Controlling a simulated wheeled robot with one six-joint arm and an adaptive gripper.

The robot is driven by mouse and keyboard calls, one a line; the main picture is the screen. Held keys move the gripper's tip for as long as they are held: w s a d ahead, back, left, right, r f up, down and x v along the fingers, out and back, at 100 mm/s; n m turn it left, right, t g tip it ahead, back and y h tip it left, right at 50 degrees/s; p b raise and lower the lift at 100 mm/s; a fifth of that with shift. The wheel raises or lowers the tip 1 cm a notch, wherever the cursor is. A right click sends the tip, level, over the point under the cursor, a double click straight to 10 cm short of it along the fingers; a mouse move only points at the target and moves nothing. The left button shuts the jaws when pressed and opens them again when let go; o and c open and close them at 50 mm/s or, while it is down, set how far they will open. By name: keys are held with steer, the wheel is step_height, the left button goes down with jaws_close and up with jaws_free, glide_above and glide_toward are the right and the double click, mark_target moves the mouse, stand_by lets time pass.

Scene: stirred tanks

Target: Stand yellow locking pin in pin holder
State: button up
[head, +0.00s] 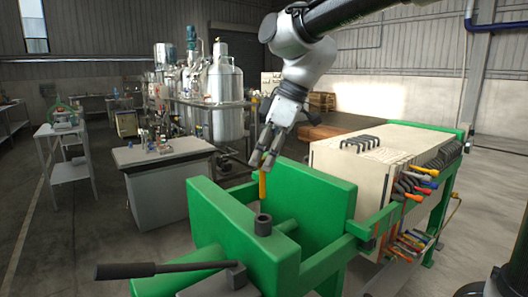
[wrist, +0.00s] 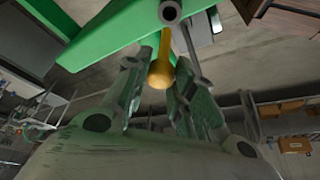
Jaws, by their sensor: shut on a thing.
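The yellow locking pin (head: 263,186) hangs roughly upright below my gripper (head: 264,152), which is shut on its upper part. In the head view its lower end shows just above the pin holder (head: 263,226), a short dark hollow cylinder on the green frame. A small gap shows between them there. In the wrist view the pin (wrist: 160,73) lies between the fingers of my gripper (wrist: 162,88), its rounded head towards the camera. Its far end reaches up to the edge of the ring-shaped holder (wrist: 171,12); I cannot tell whether they touch.
The green frame (head: 325,190) has raised walls around the holder. A black-handled lever (head: 165,268) lies at its front left. A stack of pale plates (head: 355,175) stands to the right. A grey cabinet (head: 165,185) and steel tanks (head: 222,92) stand behind.

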steer(key=shift+f, duration=4.2)
steer(key=shift+f, duration=0.1)
steer(key=o, duration=1.1)
steer(key=v, duration=1.2)
